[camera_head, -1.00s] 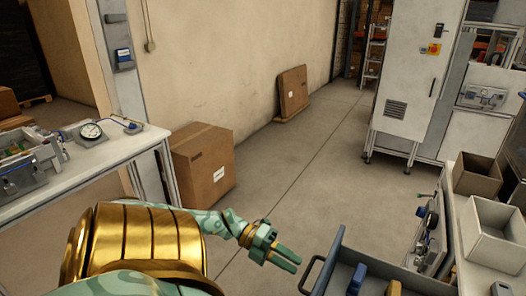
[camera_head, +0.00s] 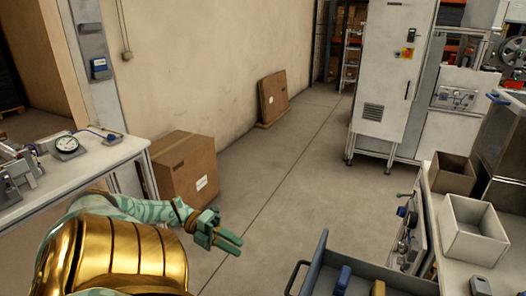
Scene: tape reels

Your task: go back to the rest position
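My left gripper (camera_head: 228,238) is at the lower middle of the head view, on a green patterned arm with a gold shoulder. It hangs over the open floor, left of an open drawer. Its two green fingers look slightly apart with nothing between them. My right gripper is not in view. No tape reel is held.
A grey drawer (camera_head: 318,263) stands open at the bottom right, with blue and yellow items in it. Open boxes (camera_head: 472,232) sit on the right bench. A cardboard box (camera_head: 184,168) stands by the left bench (camera_head: 95,168). The middle floor (camera_head: 285,185) is clear.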

